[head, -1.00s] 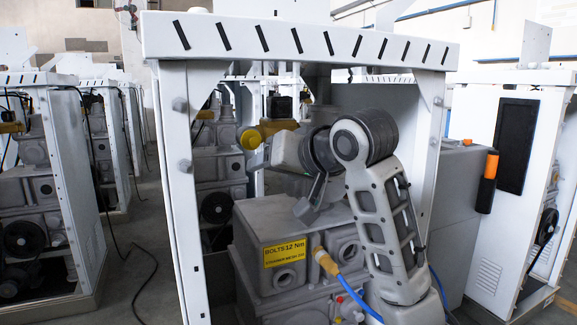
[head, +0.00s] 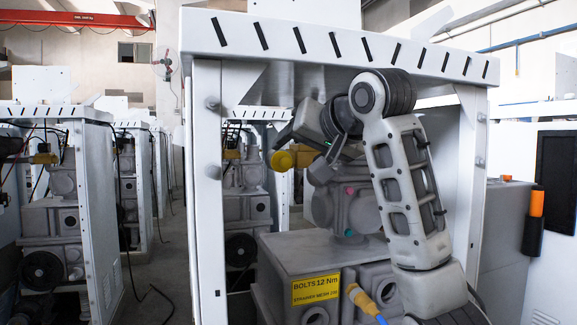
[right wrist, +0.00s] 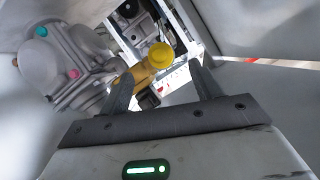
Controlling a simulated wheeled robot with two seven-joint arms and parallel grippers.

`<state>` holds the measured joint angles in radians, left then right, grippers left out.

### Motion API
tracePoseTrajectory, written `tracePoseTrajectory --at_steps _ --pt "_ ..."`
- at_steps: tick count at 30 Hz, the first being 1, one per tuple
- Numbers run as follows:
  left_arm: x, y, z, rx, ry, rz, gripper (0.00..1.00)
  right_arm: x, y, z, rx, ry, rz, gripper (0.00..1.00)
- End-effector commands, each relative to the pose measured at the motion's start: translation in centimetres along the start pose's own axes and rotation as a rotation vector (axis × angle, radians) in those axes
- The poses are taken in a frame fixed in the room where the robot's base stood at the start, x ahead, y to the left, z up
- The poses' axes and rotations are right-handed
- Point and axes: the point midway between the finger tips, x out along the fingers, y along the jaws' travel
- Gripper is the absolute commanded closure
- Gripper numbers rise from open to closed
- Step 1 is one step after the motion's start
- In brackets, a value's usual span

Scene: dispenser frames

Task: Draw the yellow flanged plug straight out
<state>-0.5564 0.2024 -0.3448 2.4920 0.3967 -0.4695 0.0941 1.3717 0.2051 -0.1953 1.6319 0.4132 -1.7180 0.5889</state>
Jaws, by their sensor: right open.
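The yellow flanged plug (head: 282,160) shows as a round yellow disc just inside the left front post of the white frame. In the right wrist view the plug (right wrist: 160,55) sits at the end of an amber-yellow fitting that joins grey pipework. I see no contact; the exact depth gap is unclear. My left gripper is out of view.
The white frame's top beam (head: 350,45) and left post (head: 208,190) stand close around my right arm. Grey pump housings (head: 300,265) with a yellow bolt label (head: 317,288) and a blue-cabled connector (head: 362,300) lie below. Similar frames stand behind at left.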

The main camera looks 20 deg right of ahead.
Motion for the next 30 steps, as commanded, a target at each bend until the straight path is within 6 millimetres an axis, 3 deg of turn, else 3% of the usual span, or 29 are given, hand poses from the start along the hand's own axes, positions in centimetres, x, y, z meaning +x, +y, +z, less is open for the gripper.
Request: tracePoseTrajectory --at_steps 3,10,23,28,30 --pt "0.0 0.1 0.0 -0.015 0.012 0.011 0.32 2.4 0.0 0.2 0.000 -0.002 0.001 0.36" --pt "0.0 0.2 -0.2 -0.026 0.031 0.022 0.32 5.3 0.0 0.1 -0.001 0.000 -0.001 0.36" --pt "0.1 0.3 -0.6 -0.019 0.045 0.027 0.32 6.1 -0.1 0.0 -0.001 0.002 -0.001 0.36" --pt "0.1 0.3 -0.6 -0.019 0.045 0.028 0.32 6.1 0.0 0.0 -0.001 0.002 -0.001 0.83" --pt "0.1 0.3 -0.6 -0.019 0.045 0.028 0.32 6.1 0.0 0.0 -0.001 0.002 -0.001 0.83"
